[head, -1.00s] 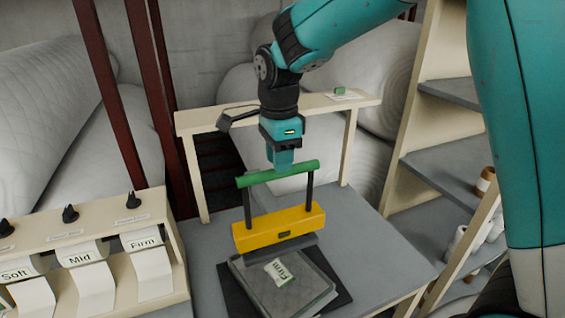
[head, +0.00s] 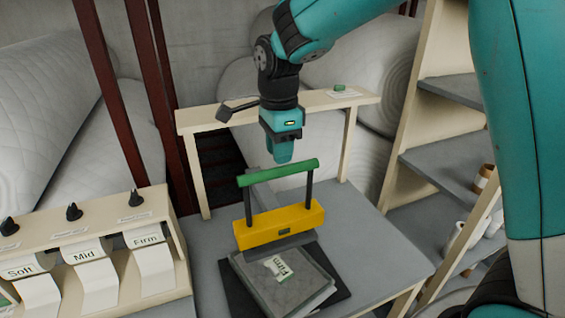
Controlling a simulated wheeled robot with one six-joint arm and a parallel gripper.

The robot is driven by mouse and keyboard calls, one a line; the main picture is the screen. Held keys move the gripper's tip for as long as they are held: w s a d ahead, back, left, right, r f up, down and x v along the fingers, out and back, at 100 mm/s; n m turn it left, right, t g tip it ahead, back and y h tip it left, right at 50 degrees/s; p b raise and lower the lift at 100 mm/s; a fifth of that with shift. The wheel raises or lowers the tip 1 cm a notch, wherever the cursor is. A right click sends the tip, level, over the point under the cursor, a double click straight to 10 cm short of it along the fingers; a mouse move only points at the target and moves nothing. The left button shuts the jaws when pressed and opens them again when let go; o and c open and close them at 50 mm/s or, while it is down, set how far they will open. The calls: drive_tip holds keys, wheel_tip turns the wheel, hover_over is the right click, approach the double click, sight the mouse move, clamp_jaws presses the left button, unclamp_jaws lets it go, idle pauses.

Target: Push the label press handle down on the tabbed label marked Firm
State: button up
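The label press has a green handle bar (head: 278,172) on two dark posts, raised above a yellow crosspiece (head: 279,227). A white label (head: 280,268) marked Firm, with a bit of green, lies on the grey quilted pad (head: 262,288) in front of the yellow crosspiece. My gripper (head: 283,158) points down just above and behind the middle of the green bar. Its teal fingers look together with no gap, and hold nothing that I can see. Whether the fingertips touch the bar is hard to tell.
A label dispenser (head: 160,203) with Soft, Mid and Firm strips stands at the left. A cream frame (head: 270,108) spans behind the press, with a small green item (head: 339,87) on top. Shelves (head: 440,150) stand at the right. The grey table (head: 375,240) is clear right of the press.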

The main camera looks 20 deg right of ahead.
idle(0.4)
wheel_tip(320, 180, up, 6)
drive_tip(key=p, duration=0.5)
idle(0.3)
drive_tip(key=s+a+f+n+y+b, duration=0.2)
drive_tip(key=s+f+n+b, duration=0.5)
drive_tip(key=s+n, duration=0.5)
drive_tip(key=s+a+f+n+y+b, duration=0.2)
drive_tip(key=s+f+n+b, duration=0.5)
drive_tip(key=s+n+b, duration=0.3)
drive_tip(key=s+n, duration=0.2)
drive_tip(key=n, duration=0.1)
drive_tip(key=shift+s+a+f, duration=0.35)
drive_tip(key=shift+s, duration=0.05)
